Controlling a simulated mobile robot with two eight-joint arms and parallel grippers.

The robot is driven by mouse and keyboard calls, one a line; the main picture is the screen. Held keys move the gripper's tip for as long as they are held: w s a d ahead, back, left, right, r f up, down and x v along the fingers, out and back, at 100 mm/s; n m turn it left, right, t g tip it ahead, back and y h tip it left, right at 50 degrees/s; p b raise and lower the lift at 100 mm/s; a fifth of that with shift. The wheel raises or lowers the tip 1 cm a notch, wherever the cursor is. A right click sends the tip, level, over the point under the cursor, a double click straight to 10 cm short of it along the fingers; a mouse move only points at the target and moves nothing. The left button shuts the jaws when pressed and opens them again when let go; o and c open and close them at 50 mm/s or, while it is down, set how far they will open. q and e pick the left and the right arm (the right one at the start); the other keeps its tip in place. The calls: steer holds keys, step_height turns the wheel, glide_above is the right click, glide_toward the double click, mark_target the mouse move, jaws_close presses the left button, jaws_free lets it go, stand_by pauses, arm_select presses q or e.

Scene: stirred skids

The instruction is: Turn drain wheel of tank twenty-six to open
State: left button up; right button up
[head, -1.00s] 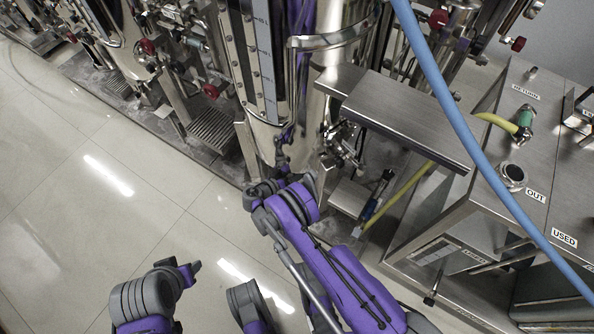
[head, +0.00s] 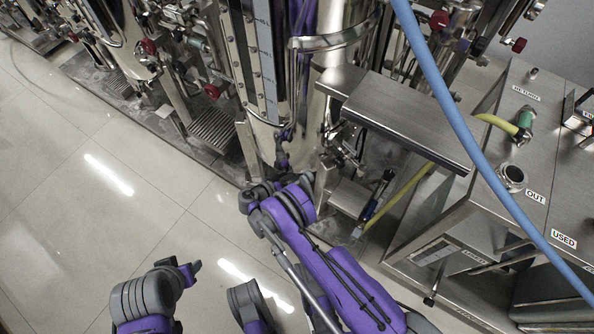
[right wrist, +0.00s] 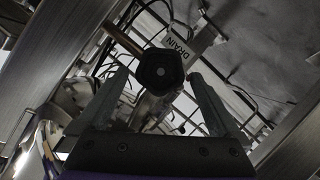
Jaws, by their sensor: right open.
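My right gripper (right wrist: 157,78) is open, with one finger on each side of the wheel. I cannot tell whether either finger touches it. In the head view my right arm reaches to the foot of the central steel tank (head: 330,60), and the wheel itself cannot be made out there. No tank number is readable.
A steel step (head: 408,115) and a steel cart (head: 455,225) with OUT and USED labels stand on the right. A blue hose (head: 455,110) crosses in front of them. A yellow hose (head: 400,195) runs low beside my right arm. The tiled floor (head: 90,220) on the left is clear.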

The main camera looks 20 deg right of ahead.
steer(key=p+v, duration=0.1)
steer(key=v, duration=0.8)
steer(key=shift+p, duration=0.3)
steer(key=shift+s+a, duration=0.1)
